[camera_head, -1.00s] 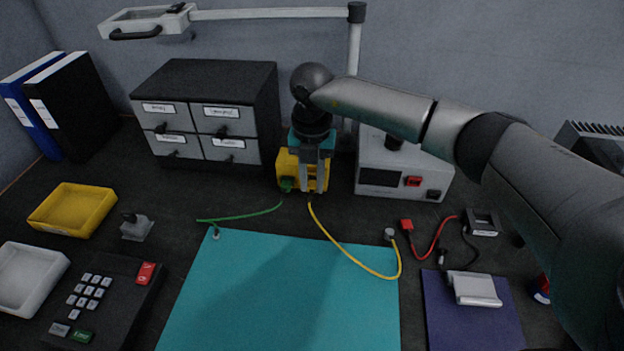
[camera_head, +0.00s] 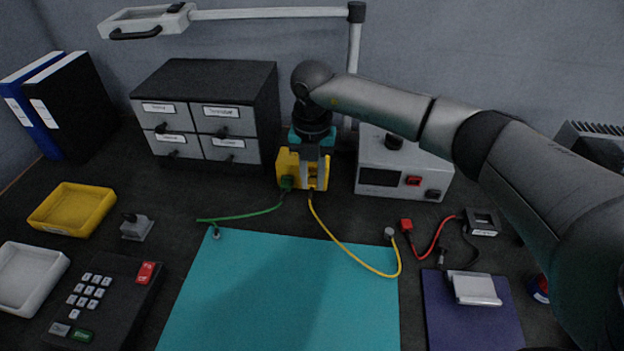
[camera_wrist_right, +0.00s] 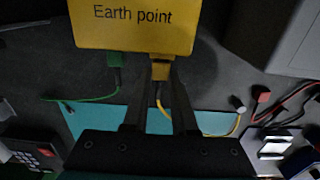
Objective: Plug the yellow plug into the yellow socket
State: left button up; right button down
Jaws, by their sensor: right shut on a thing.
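The yellow box labelled "Earth point" (camera_wrist_right: 130,18) stands at the back, and it also shows in the head view (camera_head: 290,165). My right gripper (camera_head: 313,172) is at its front right. In the wrist view my right gripper (camera_wrist_right: 160,76) is shut on the yellow plug (camera_wrist_right: 161,70). The plug's front end meets the box's front face, in line with it. The yellow socket is hidden behind the plug, and I cannot tell how deep the plug sits. A yellow cable (camera_head: 345,251) trails from the plug. My left gripper is out of view.
A green plug (camera_wrist_right: 114,71) is in the box's left side, with a green cable (camera_head: 245,217). A grey drawer cabinet (camera_head: 225,120) stands left, a white power unit (camera_head: 430,182) right. A teal mat (camera_head: 290,300) lies clear in front.

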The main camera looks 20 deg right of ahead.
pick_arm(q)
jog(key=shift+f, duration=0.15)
pick_arm(e)
jog(key=shift+w+d, duration=0.15)
jog(key=shift+w, duration=0.1)
jog(key=c, duration=0.6)
grip_release()
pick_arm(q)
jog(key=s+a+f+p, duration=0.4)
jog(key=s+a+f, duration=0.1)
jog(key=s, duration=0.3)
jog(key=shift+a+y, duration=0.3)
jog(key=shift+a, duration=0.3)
pick_arm(e)
jog(key=shift+r, duration=7.65)
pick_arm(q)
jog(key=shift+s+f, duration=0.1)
